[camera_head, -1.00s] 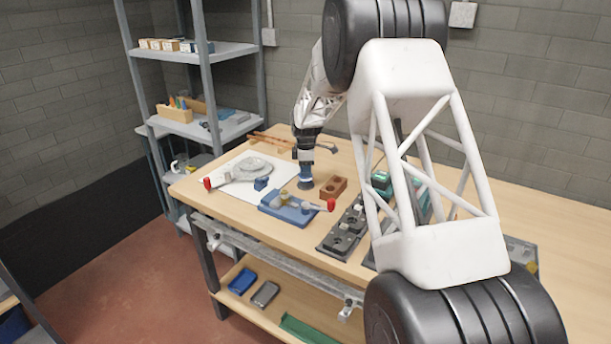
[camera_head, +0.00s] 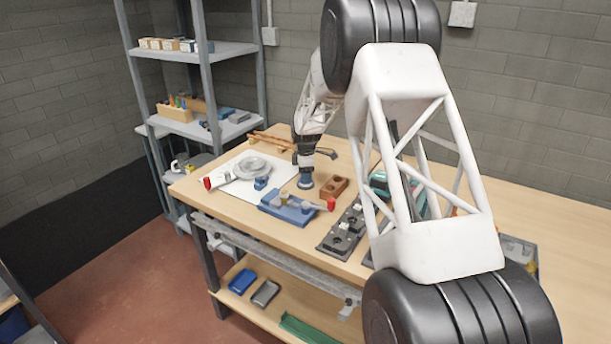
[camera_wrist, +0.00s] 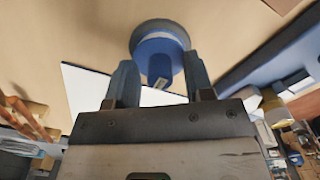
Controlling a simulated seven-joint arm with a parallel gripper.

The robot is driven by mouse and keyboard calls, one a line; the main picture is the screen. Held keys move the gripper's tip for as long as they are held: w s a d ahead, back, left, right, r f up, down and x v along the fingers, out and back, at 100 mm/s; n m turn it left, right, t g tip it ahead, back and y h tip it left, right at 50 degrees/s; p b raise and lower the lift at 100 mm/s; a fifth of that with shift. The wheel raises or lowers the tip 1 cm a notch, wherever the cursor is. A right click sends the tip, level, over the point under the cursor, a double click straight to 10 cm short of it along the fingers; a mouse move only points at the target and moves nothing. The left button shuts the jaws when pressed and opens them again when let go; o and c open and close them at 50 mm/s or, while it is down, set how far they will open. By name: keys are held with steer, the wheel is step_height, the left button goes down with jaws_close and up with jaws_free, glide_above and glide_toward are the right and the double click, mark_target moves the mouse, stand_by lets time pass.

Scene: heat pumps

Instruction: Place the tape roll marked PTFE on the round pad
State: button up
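A blue tape roll (camera_wrist: 158,60) with a small white label sits between the two fingers of my gripper (camera_wrist: 160,72), in the wrist view. Both fingers appear to touch its sides, so my gripper looks shut on it. The label's lettering is too small to read. A round blue-grey pad (camera_wrist: 150,25) lies directly beyond the roll, its rim showing around it. In the head view my gripper (camera_head: 305,172) points down at the round pad (camera_head: 305,185) on the bench. I cannot tell whether the roll touches the pad.
A blue fixture with red-ended handles (camera_head: 288,208) stands just in front of the pad. A brown block with holes (camera_head: 334,187) is close on the right. A white sheet (camera_head: 225,192) with a grey coil (camera_head: 251,167) lies left. Dark trays (camera_head: 342,237) stand front right.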

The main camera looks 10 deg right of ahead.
steer(key=shift+r, duration=0.15)
step_height(320, 180, up, 12)
stand_by(0.8)
stand_by(0.5)
steer(key=shift+r, duration=0.1)
steer(key=s+a+r+m, duration=0.1)
steer(key=s+r+m, duration=0.3)
steer(key=s, duration=0.6)
steer(key=s+a+r+m+t, duration=0.1)
steer(key=s+r, duration=0.4)
steer(key=s, duration=0.4)
steer(key=s+a+r+m, duration=0.1)
steer(key=s+r+m, duration=0.3)
steer(key=s, duration=0.6)
steer(key=s+a+f+m, duration=0.1)
steer(key=s+f+m, duration=0.1)
steer(key=s, duration=1.4)
steer(key=s+a+f+m+t, duration=0.1)
steer(key=s+m, duration=0.4)
steer(key=s, duration=1.1)
steer(key=shift+f+t, duration=0.3)
steer(key=shift+f, duration=0.35)
